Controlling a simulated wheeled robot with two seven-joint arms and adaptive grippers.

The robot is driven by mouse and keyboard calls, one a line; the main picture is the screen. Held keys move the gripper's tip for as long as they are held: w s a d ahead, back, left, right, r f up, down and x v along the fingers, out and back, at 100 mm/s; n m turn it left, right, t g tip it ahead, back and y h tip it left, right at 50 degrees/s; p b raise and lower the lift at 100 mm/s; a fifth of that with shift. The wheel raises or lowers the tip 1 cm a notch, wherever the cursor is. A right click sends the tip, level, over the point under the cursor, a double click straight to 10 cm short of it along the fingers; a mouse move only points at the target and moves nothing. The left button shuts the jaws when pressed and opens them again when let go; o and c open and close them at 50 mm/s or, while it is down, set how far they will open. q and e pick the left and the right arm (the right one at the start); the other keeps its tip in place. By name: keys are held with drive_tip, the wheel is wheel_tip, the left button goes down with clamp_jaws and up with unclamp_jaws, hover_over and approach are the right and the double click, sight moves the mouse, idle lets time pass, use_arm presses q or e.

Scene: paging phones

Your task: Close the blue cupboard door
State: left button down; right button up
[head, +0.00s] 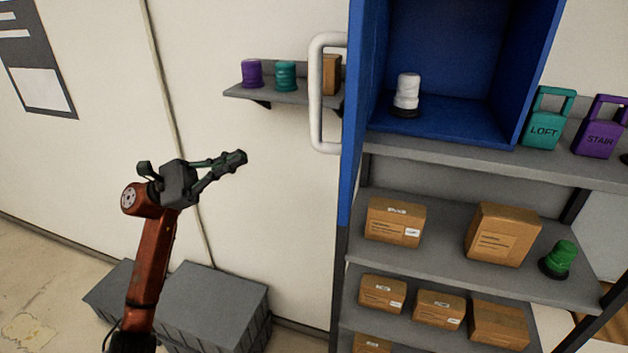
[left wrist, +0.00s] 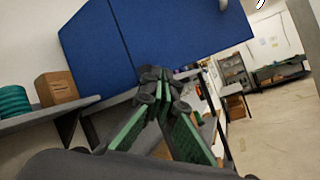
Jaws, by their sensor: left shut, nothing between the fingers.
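The blue cupboard (head: 440,60) stands on a grey shelf, its front open toward me. A white lamp-like object on a dark base (head: 407,93) stands inside. Its blue door (head: 352,120) stands swung open, seen almost edge-on at the cupboard's left side. A white bar handle (head: 316,100) sits on the door's left, outer face. My left gripper (head: 242,158) is shut and empty, left of and below the handle, apart from the door. In the left wrist view the door's blue face (left wrist: 190,30) rises beyond my shut fingertips (left wrist: 163,84). My right gripper is not in view.
A small wall shelf (head: 290,97) with purple and teal items and a brown box is behind the handle. Cardboard boxes (head: 396,221) fill the shelves below the cupboard. Teal and purple tags (head: 543,128) stand at its right. Grey crates (head: 215,305) sit on the floor.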

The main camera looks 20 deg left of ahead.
use_arm(q)
drive_tip(key=s+d+r+m+g+y+p, duration=0.1)
drive_tip(key=s+d+r+m+g+y, duration=0.2)
drive_tip(key=s+m, duration=0.4)
drive_tip(key=s+d+r+m+g+y+p, duration=0.15)
drive_tip(key=s+d+r+m, duration=0.3)
drive_tip(key=s, duration=0.45)
drive_tip(key=w+d+f+p, duration=0.1)
drive_tip(key=d+p, duration=0.2)
drive_tip(key=d, duration=1)
drive_tip(key=shift+d+m, duration=0.35)
drive_tip(key=shift+w+d, duration=0.1)
drive_tip(key=shift+d, duration=0.05)
